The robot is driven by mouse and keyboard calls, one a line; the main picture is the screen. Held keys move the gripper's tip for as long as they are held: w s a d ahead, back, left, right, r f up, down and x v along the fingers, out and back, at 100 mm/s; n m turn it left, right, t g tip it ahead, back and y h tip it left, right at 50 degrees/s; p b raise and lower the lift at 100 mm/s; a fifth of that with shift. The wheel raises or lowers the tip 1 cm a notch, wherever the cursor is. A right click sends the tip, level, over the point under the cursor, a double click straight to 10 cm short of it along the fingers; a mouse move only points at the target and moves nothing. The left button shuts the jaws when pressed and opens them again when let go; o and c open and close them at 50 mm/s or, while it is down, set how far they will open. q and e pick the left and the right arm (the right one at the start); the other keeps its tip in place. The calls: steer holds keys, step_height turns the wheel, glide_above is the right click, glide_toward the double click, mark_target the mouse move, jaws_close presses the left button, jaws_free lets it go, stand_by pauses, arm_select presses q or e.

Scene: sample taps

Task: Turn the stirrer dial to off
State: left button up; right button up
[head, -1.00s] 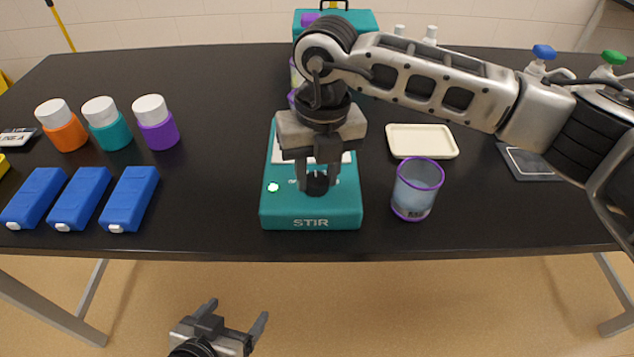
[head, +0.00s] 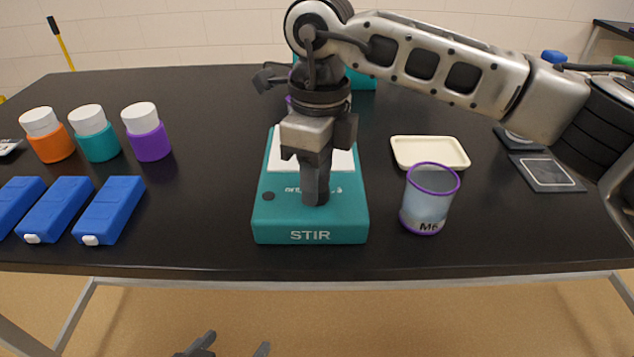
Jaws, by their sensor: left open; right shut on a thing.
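The teal stirrer (head: 310,222), marked STIR on its front, sits near the table's front edge with a white plate on top. My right gripper (head: 315,196) points down over its front part and is shut on the dial, which the fingers hide. The fingers are seen nearly edge-on, one in front of the other. The small indicator (head: 268,196) left of the dial is dark. My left gripper (head: 234,347) is open and empty below the table's front edge, with only its fingertips showing at the bottom of the picture.
A purple-rimmed beaker (head: 429,200) stands just right of the stirrer, and a cream tray (head: 430,153) lies behind it. Several blue boxes (head: 110,208) and white-capped bottles (head: 147,133) stand at left. A teal device (head: 361,82) is partly hidden behind my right arm.

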steer(key=shift+n, duration=0.8)
steer(key=shift+r+b, duration=0.1)
steer(key=shift+b, duration=0.25)
steer(key=shift+n, duration=0.4)
steer(key=o, duration=1)
steer(key=r, duration=1)
steer(key=w+r+p, duration=0.1)
steer(key=r, duration=0.5)
